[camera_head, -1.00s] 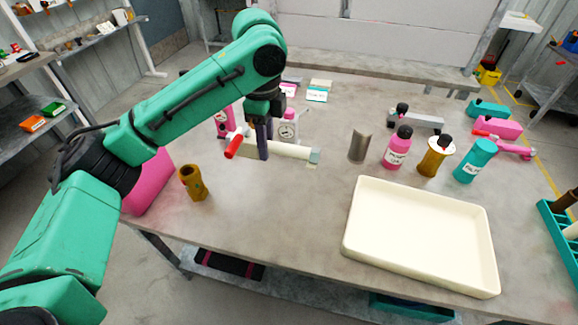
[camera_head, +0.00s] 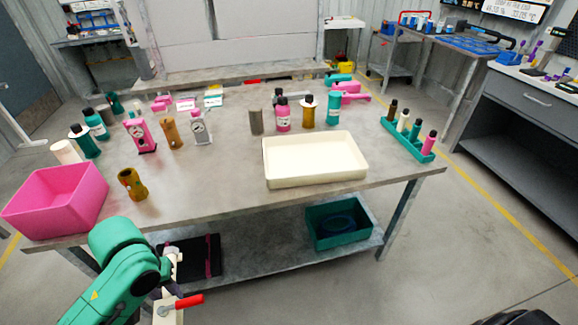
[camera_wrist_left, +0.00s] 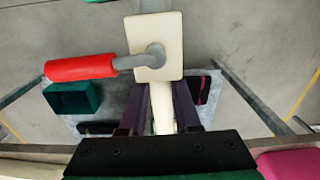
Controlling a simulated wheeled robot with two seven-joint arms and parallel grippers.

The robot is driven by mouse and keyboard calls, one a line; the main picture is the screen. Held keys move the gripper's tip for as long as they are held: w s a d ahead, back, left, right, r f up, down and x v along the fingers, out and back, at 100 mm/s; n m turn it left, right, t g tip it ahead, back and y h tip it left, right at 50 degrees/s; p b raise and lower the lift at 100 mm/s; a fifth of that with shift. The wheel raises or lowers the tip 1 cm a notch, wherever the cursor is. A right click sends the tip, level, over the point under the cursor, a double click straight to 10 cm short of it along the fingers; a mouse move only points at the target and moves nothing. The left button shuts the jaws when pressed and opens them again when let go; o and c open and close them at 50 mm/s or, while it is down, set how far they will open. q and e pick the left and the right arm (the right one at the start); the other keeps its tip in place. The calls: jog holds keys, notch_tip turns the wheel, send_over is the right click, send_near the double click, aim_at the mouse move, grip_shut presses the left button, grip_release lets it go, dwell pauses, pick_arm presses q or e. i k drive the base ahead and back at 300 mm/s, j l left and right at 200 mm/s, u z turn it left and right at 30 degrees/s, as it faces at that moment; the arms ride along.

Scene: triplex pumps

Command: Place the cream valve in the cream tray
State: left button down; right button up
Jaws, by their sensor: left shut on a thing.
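The cream valve (camera_head: 168,311) with its red handle (camera_head: 188,301) is in front of the table, low at the bottom of the head view. In the left wrist view, the valve's cream flange (camera_wrist_left: 156,32) and red handle (camera_wrist_left: 80,67) show clearly. My left gripper (camera_wrist_left: 160,108) is shut on the valve's cream body, with a dark finger on each side. The cream tray (camera_head: 318,178) lies empty on the table, right of and beyond the valve in the head view. My right gripper is not in view.
A pink bin (camera_head: 58,215) stands at the table's left front corner, with a brown fitting (camera_head: 132,184) beside it. Bottles and a grey cylinder (camera_head: 256,122) stand behind the tray. A teal rack (camera_head: 408,141) is to its right. Bare tabletop lies left of the tray.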

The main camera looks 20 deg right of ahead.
aim_at(314, 164)
jog(key=i+j+z, duration=0.1)
jog(key=j+z, duration=0.15)
jog(key=z, duration=0.15)
jog(key=j+z, duration=0.25)
jog(key=z, duration=0.15)
jog(key=j+z, duration=0.4)
jog(key=i+l, duration=0.05)
